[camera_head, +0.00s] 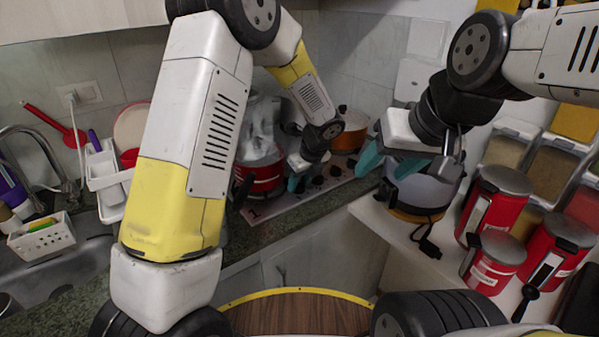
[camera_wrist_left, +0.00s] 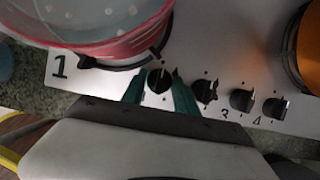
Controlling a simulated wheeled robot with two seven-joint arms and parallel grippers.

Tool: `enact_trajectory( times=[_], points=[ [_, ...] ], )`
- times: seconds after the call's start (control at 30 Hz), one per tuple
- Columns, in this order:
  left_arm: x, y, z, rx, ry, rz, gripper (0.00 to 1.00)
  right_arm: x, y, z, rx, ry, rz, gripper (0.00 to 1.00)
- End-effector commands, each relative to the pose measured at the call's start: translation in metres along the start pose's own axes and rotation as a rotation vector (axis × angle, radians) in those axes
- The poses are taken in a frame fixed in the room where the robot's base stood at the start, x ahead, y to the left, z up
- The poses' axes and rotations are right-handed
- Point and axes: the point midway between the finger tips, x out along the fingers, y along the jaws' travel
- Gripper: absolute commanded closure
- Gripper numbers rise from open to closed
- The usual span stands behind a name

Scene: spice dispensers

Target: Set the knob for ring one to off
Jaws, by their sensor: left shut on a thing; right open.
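The leftmost black knob (camera_wrist_left: 160,80) in the row on the cooktop's front strip sits between the teal fingertips of my left gripper (camera_wrist_left: 159,93) in the left wrist view. The left gripper, also in the head view (camera_head: 299,182), is shut on it. The fingers hide the mark beside this knob, and its exact setting is hard to tell. The pot also shows in the head view (camera_head: 263,181). My right gripper (camera_head: 392,163) is open and empty over the right counter.
A second knob (camera_wrist_left: 205,92) is close to the right finger. Knobs marked 3 (camera_wrist_left: 242,100) and 4 (camera_wrist_left: 276,107) follow. An orange pot (camera_head: 347,142) stands at the cooktop's far end. Red canisters (camera_head: 495,205) stand on the right counter; a sink (camera_head: 65,275) is left.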

Motion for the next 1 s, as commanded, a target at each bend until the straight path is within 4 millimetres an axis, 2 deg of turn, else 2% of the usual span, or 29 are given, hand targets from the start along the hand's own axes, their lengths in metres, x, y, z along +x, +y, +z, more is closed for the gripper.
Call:
enact_trajectory(
  times=[0.13, 0.17, 0.27, 0.63, 1.0],
  points=[
    [-0.001, -0.001, 0.001, -0.001, 0.0, -0.003, 1.0, 0.0, 0.0, 0.0, 0.0, 0.0, 0.0, 0.43],
    [-0.001, -0.001, 0.001, -0.001, 0.0, -0.003, 0.63, 0.0, 0.0, 0.0, 0.0, 0.0, 0.0, 0.43],
    [-0.001, -0.001, 0.001, 0.0, 0.0, -0.003, 0.44, 0.0, 0.0, 0.0, 0.0, 0.0, 0.0, 0.43],
    [-0.005, -0.001, 0.0, 0.001, 0.0, -0.003, 0.44, 0.0, 0.0, 0.0, 0.0, 0.0, 0.0, 0.43],
    [-0.062, -0.001, 0.001, 0.001, -0.001, -0.005, 0.44, 0.0, 0.0, 0.0, 0.0, 0.0, 0.0, 0.43]
  ],
)
